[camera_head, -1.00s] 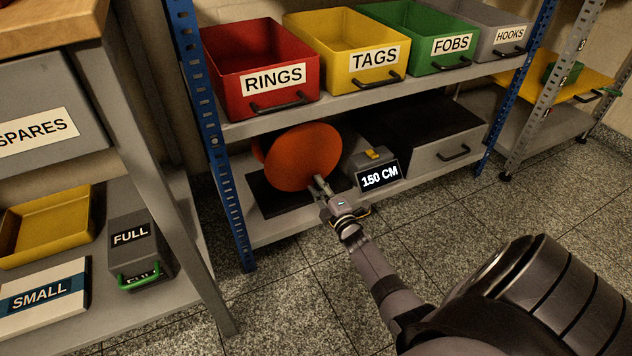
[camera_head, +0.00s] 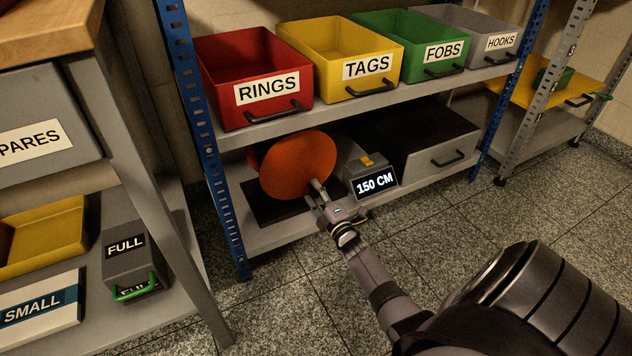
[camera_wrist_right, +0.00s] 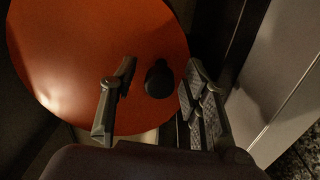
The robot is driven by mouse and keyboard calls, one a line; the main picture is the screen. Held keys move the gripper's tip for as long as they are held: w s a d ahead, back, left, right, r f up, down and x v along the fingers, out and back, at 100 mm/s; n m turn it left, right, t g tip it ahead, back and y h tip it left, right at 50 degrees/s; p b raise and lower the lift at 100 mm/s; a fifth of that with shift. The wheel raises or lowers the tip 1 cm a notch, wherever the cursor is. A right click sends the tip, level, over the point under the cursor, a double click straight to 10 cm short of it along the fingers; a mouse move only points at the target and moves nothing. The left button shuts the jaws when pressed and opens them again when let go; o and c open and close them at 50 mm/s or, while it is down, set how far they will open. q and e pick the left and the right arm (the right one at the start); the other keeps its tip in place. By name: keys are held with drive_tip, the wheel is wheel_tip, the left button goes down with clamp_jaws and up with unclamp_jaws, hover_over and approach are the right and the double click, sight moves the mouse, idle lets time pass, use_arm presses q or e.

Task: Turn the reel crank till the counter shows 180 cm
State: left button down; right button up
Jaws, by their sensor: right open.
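The orange reel (camera_head: 296,166) stands on the lower shelf of the blue-post rack; its disc fills much of the right wrist view (camera_wrist_right: 75,60). The counter (camera_head: 375,183) beside it reads 150 CM. My right gripper (camera_head: 316,190) is in front of the reel's lower right part. In the right wrist view my right gripper (camera_wrist_right: 158,95) is open, and a dark round crank knob (camera_wrist_right: 159,79) lies between its fingers with a gap on each side. The knob is hidden in the head view. My left gripper is not in view.
Red (camera_head: 245,75), yellow (camera_head: 340,60), green and grey bins stand on the shelf above the reel. A grey drawer box (camera_head: 430,160) is right of the counter. A grey cabinet (camera_head: 50,125) stands at left. The speckled floor in front is clear.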

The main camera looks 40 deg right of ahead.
drive_tip(key=v, duration=1.2)
drive_tip(key=shift+r, duration=0.15)
idle(0.3)
